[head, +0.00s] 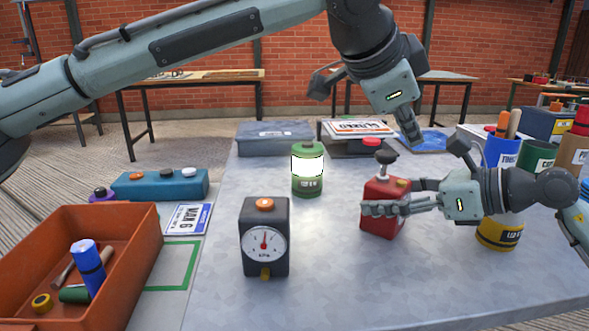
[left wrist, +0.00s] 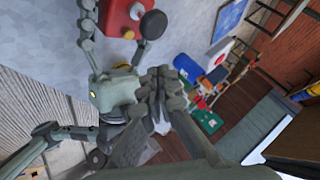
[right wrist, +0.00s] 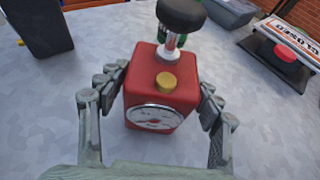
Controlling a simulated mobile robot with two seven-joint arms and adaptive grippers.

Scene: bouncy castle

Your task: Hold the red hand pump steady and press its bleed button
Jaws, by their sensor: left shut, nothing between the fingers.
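The red hand pump (head: 379,222) stands upright on the grey table, with a black plunger knob (head: 386,157), a yellow button (right wrist: 166,82) on top and a round gauge (right wrist: 155,117). My right gripper (head: 385,208) has its fingers against opposite sides of the pump body, as the right wrist view shows. The pump also shows at the top of the left wrist view (left wrist: 118,17). My left gripper (head: 411,132) is shut and empty, above and slightly behind the pump, apart from it. Its closed fingers show in the left wrist view (left wrist: 160,82).
A black gauge box (head: 265,225) and a green lantern (head: 307,180) stand left of the pump. A red button (head: 372,142) is close behind it. A yellow can (head: 500,233) and blue cup (head: 503,153) are right. An orange bin (head: 120,270) is far left.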

